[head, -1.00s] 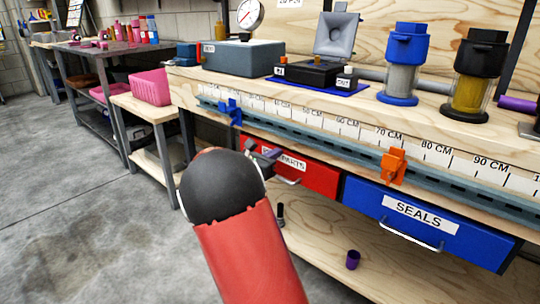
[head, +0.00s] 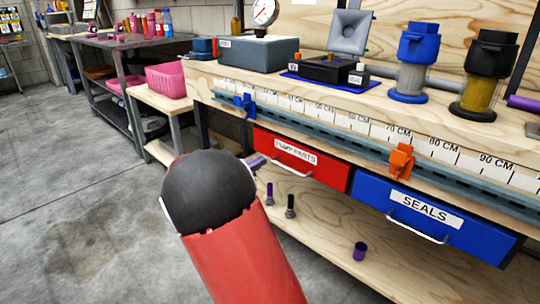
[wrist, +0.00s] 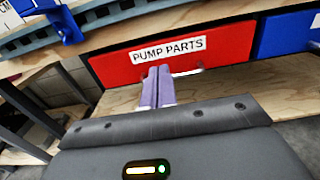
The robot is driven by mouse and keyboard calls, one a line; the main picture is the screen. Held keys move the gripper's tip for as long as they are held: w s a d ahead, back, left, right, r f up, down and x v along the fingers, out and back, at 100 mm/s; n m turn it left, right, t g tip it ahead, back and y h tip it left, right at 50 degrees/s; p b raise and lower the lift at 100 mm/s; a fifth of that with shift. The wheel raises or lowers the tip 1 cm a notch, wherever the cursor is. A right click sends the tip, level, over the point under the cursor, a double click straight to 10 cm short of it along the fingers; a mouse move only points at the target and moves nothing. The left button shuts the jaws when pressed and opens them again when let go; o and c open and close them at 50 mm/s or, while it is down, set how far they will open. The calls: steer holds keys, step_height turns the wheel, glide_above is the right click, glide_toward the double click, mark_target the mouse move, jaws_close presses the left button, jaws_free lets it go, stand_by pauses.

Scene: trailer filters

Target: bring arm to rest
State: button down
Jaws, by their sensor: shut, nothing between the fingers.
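My gripper (wrist: 157,88) is shut and empty, its two purple fingers pressed together in the wrist view. It points toward the red drawer labelled PUMP PARTS (wrist: 212,46), with a gap I cannot judge exactly. In the head view my red and black arm hides most of the gripper; only a purple fingertip (head: 256,162) shows beside the arm's black joint. The red drawer (head: 318,172) is shut under the bench, left of the blue SEALS drawer (head: 440,222), which is also shut.
A blue clamp (head: 245,104) and an orange clamp (head: 401,160) sit on the bench-front rail. Two filter housings stand on the bench, one blue-topped (head: 412,65), one black-topped (head: 485,78). Small parts, including a purple cup (head: 360,251), stand on the lower shelf. The floor (head: 70,200) at left is open.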

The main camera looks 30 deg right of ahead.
steer(key=s+r+m+g+y+p, duration=0.3)
steer(key=s+m+g+y, duration=0.3)
steer(key=s+m, duration=0.8)
steer(key=s+a+r+m+t+y+p, duration=0.1)
steer(key=s+a+m+y, duration=0.3)
steer(key=s, duration=0.5)
steer(key=s+a+r+m+t+y+p, duration=0.2)
steer(key=s+a+y, duration=0.4)
steer(key=s+a, duration=0.3)
steer(key=shift+r+m+t+y+p, duration=0.25)
steer(key=shift+m+t+y+p, duration=0.25)
steer(key=shift+m+t, duration=0.6)
steer(key=shift+s, duration=0.1)
